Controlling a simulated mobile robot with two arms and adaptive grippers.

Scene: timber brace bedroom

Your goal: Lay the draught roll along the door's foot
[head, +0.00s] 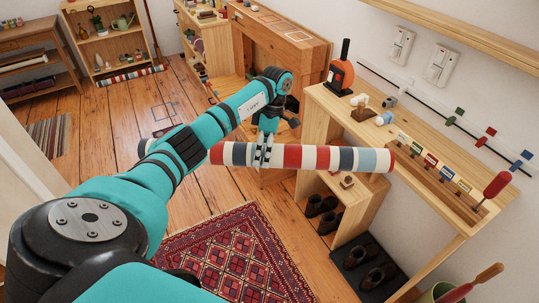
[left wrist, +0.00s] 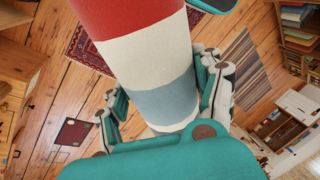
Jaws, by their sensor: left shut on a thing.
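The draught roll (head: 345,159), striped in red, white, navy and grey-blue, is held roughly level above the floor. My left gripper (head: 263,156) is shut on it near its middle, fingers pointing down. My left arm hides part of the roll's left half; its left end shows beyond the arm. In the left wrist view the roll (left wrist: 150,55) runs up from between the fingers (left wrist: 165,105). A plain pale panel (head: 25,160) stands at the left edge; I cannot tell whether it is the door. My right gripper is out of view.
A second striped roll (head: 131,76) lies before the back shelf (head: 108,47). A red patterned rug (head: 232,258) covers the floor in front. The wall bench (head: 405,170) and shoe shelf (head: 340,195) stand close to the roll's right end. Bare floor (head: 100,115) is free at the left.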

